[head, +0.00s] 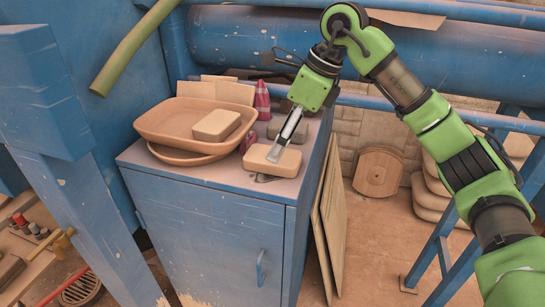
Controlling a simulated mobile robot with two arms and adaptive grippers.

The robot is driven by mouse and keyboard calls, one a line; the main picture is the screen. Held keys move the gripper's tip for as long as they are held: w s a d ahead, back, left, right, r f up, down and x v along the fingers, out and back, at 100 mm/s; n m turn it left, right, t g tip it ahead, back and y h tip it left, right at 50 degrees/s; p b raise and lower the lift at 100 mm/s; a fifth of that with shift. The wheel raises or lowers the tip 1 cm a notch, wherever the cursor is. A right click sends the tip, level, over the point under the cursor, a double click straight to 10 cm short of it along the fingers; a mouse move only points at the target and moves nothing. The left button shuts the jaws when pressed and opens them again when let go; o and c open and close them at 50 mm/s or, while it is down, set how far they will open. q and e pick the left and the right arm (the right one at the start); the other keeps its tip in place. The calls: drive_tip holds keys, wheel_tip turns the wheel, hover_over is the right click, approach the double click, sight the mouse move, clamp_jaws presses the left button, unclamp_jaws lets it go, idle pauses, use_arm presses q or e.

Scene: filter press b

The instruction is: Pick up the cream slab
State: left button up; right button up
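A cream slab (259,164) with rounded edges lies flat near the front right of the blue cabinet top (202,177). A second cream slab (216,125) lies in the upper of two stacked tan trays (155,131) to its left. My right gripper (275,154) comes down from above, with its fingers over the front slab's top. It appears edge-on, so I cannot tell whether it is open, or whether it touches the slab. My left gripper is not in view.
A darker slab (287,131) and a pink patterned object (262,101) stand behind the front slab. Cream blocks (220,91) are at the back. A thick blue pipe (250,38) runs behind the cabinet. Thin boards (333,215) lean on its right side.

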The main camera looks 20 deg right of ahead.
drive_tip(key=shift+a+f+p, duration=0.3)
drive_tip(key=shift+f, duration=0.3)
drive_tip(key=shift+a+f+p, duration=0.25)
drive_tip(key=shift+a+f, duration=0.05)
drive_tip(key=shift+f, duration=0.25)
drive_tip(key=shift+x, duration=0.75)
drive_tip(key=shift+w+f, duration=0.1)
drive_tip(key=c, duration=1.5)
drive_tip(key=shift+c, duration=0.9)
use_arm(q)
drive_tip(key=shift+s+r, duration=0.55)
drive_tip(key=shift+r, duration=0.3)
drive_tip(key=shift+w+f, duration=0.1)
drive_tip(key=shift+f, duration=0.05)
use_arm(e)
drive_tip(key=shift+r, duration=0.25)
